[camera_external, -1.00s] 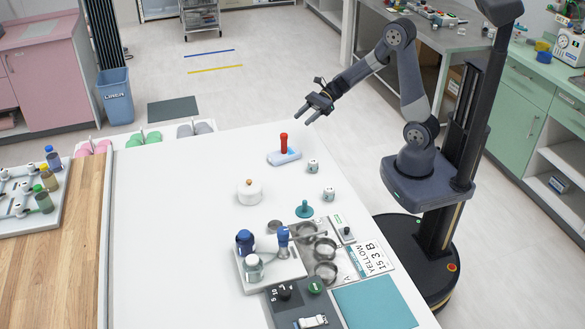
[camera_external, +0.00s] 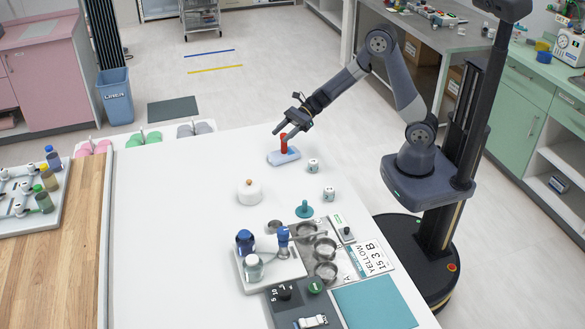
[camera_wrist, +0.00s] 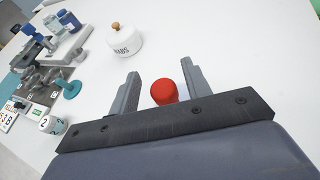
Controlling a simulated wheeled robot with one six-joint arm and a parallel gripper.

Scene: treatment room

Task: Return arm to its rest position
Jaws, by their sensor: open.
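My gripper (camera_external: 283,134) is open, above the far end of the white table. Its fingertips are near the top of a red upright handle (camera_external: 284,146) on a pale blue-white base (camera_external: 284,157). In the wrist view the red top (camera_wrist: 164,91) shows between the two spread fingers of my gripper (camera_wrist: 160,80). I cannot tell whether a finger touches it. My arm reaches out left from its column over the table's right edge.
A white lidded jar (camera_external: 249,192) stands nearer on the table (camera_external: 170,220). Two small white cups (camera_external: 313,166) and a teal stand (camera_external: 304,209) are to the right. A tray (camera_external: 278,271) with bottles is in front. The table's left part is clear.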

